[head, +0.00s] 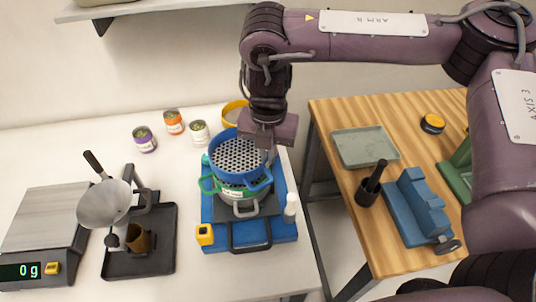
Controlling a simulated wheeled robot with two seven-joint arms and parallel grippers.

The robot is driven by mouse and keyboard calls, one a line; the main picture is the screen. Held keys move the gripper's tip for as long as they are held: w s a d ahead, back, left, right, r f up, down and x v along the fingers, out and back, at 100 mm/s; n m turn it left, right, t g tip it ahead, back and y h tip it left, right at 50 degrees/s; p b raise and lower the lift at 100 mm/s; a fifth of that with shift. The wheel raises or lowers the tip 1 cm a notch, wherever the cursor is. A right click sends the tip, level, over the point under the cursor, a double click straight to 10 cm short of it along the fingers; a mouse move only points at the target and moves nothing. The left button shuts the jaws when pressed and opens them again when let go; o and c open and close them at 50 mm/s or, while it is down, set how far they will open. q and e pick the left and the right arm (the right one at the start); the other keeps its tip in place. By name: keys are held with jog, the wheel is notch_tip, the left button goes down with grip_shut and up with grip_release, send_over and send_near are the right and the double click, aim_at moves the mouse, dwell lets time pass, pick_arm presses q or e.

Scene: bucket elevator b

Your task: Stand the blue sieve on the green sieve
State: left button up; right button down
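The blue sieve (236,153), a round pan with a perforated grey floor and blue handles, is directly over the green sieve (209,185). The green sieve sits on the blue machine (281,227) and is largely hidden by the blue one. I cannot tell whether the two rims touch or a small gap is left. My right gripper (270,157) comes down from above at the right rim of the blue sieve and appears shut on it; its fingertips are partly hidden. My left gripper is out of view.
A yellow-rimmed sieve (230,115) stands behind my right gripper. Several cans (173,122) stand at the back. A white bottle (291,208) is close at the right. A scale (40,235) and a pan on a black stand (104,203) are left. A wooden table (345,185) stands right, across a gap.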

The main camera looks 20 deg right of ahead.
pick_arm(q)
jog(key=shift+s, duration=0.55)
pick_arm(e)
jog(key=shift+w+f, duration=0.1)
jog(key=shift+f, duration=0.45)
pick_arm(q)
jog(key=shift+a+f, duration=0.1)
pick_arm(e)
jog(key=shift+f, duration=0.6)
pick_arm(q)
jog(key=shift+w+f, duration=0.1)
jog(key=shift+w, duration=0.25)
pick_arm(e)
jog(key=c, duration=1.6)
grip_release()
jog(key=shift+c, duration=0.2)
jog(key=shift+r, duration=0.1)
